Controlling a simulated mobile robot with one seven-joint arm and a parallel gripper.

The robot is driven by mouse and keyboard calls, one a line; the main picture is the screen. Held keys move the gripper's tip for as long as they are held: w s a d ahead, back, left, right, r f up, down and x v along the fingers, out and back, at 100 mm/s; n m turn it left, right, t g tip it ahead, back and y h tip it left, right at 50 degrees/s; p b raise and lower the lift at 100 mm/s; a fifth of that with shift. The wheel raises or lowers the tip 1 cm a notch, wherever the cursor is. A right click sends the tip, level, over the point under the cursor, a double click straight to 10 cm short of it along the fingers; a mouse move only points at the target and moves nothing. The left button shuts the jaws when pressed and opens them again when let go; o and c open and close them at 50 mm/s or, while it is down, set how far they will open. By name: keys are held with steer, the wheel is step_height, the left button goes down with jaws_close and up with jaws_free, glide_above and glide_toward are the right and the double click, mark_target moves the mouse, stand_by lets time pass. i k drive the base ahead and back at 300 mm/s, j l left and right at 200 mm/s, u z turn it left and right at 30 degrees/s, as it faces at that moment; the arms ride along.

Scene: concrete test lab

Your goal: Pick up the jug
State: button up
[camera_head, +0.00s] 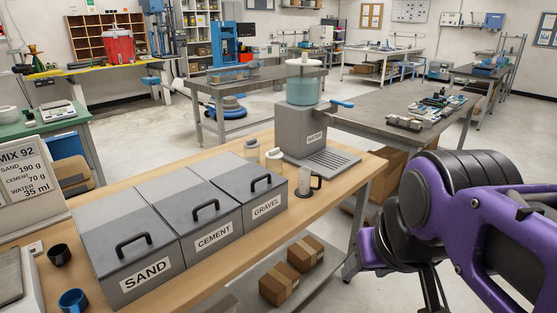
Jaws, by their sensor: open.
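A small clear-grey jug (304,181) with a dark base and a handle on its right stands upright on the wooden bench. It is just right of the GRAVEL bin and in front of the water dispenser's drip grate. My gripper (432,289) is at the lower right, beyond the bench's right edge, pointing down. It is well apart from the jug and holds nothing that I can see. The bottom edge of the view cuts off its fingertips.
Bins marked SAND (147,268), CEMENT (213,236) and GRAVEL (266,208) line the bench left of the jug. The water dispenser (303,130) stands behind it. A blue mug (73,301) and dark cup (59,254) are front left. Cardboard boxes (279,283) sit below the bench.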

mark_target(304, 190)
steer(key=i+l+u, duration=0.15)
steer(key=i+l, duration=0.15)
steer(key=i+l+u, duration=0.2)
steer(key=l, duration=0.25)
steer(key=i+l+u, duration=0.15)
steer(key=i+l, duration=0.2)
steer(key=l, duration=0.1)
